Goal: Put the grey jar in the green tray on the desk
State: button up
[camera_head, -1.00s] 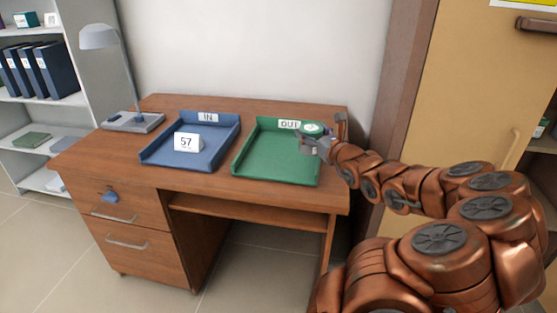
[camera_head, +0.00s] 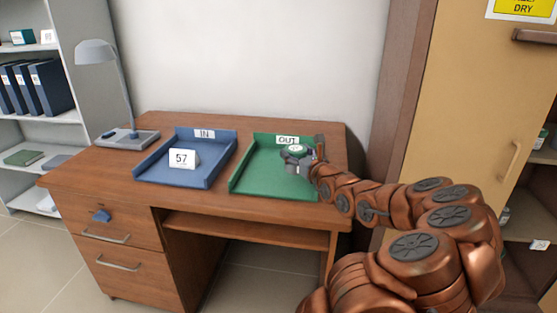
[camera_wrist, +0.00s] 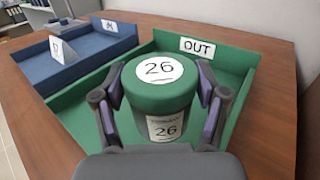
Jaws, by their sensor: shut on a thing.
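The grey jar (camera_wrist: 165,108) has a green lid and white labels reading 26. It stands upright between the fingers of my gripper (camera_wrist: 161,87), which is shut on its sides. In the head view, the jar (camera_head: 296,149) and my gripper (camera_head: 300,158) are over the back right part of the green tray (camera_head: 252,179), near its OUT label. The wrist view also shows the tray (camera_wrist: 230,84) around the jar. The jar's base is hidden, so I cannot tell whether it touches the tray floor.
A blue tray (camera_head: 205,176) marked IN sits left of the green tray, with a white 57 card (camera_head: 183,159) in it. A lamp (camera_head: 128,137) stands at the desk's back left. A tan cabinet (camera_head: 462,115) is at the right. Bare desk (camera_head: 270,207) lies along the front.

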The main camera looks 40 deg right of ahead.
aim_at(289, 168)
jog(key=w, duration=0.4)
jog(key=w+a+f, duration=0.1)
jog(key=w, duration=0.1)
jog(key=shift+w+a+f, duration=0.1)
jog(key=shift+w, duration=0.15)
jog(key=shift+f, duration=1.4)
jog(key=shift+f, duration=0.2)
jog(key=o, duration=1.4)
jog(key=shift+r, duration=0.2)
jog(key=shift+b+v, duration=0.3)
jog(key=shift+v, duration=5.75)
